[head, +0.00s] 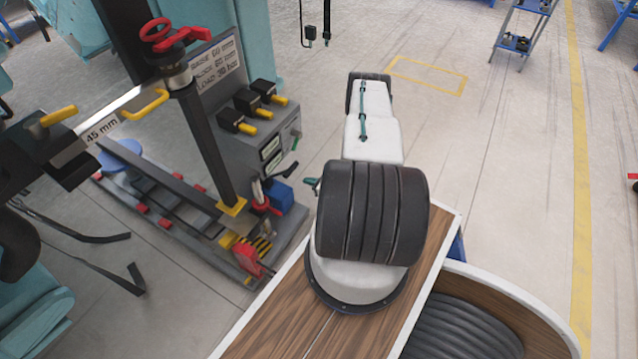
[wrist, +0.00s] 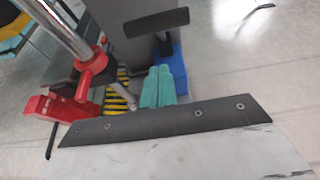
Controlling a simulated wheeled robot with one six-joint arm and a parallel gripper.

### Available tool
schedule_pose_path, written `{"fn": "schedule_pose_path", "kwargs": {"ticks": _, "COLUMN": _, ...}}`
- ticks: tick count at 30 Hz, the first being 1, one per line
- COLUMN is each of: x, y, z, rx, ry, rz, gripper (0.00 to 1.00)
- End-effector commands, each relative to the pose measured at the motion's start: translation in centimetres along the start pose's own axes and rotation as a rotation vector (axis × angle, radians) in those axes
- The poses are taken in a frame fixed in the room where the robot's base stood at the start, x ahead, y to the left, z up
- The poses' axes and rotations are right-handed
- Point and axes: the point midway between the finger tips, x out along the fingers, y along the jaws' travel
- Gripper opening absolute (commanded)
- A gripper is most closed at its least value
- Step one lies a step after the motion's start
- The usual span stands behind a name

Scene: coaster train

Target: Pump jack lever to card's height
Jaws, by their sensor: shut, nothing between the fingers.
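The jack unit shows low beside the grey cabinet, with a red part (head: 247,260), which also shows in the wrist view (wrist: 60,108). A silver rod (wrist: 62,28) rises from a red collar there; I cannot tell whether it is the lever. A black bar handle (wrist: 155,22) stands near a blue block (wrist: 180,72). My gripper (wrist: 157,70) is shut and empty, its teal fingers pointing toward these parts.
The grey cabinet (head: 270,150) carries several black and yellow switches. A red handwheel (head: 172,33) tops the dark post. A wood-topped surface (head: 270,325) lies at my arm's base. The floor to the right is open, with a blue trolley (head: 520,35) far back.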

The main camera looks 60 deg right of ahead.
Motion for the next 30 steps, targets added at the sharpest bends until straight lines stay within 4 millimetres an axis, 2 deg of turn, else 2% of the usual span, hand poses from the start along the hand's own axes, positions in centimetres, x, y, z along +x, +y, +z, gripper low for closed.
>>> {"fn": "schedule_pose_path", "kwargs": {"ticks": 2, "x": 1.7, "y": 0.2, "z": 0.0, "rx": -0.003, "ry": -0.001, "rz": 0.003, "gripper": 0.0}}
{"fn": "schedule_pose_path", "kwargs": {"ticks": 3, "x": 2.1, "y": 0.0, "z": 0.8, "rx": -0.004, "ry": -0.002, "rz": 0.003, "gripper": 0.0}}
{"fn": "schedule_pose_path", "kwargs": {"ticks": 9, "x": 3.7, "y": 0.1, "z": 2.4, "rx": -0.002, "ry": 0.0, "rz": 0.003, "gripper": 0.0}}
{"fn": "schedule_pose_path", "kwargs": {"ticks": 23, "x": 4.1, "y": 0.0, "z": 3.0, "rx": -0.001, "ry": 0.001, "rz": 0.001, "gripper": 0.0}}
{"fn": "schedule_pose_path", "kwargs": {"ticks": 30, "x": 4.8, "y": 0.0, "z": 5.3, "rx": -0.004, "ry": 0.074, "rz": 0.003, "gripper": 0.0}}
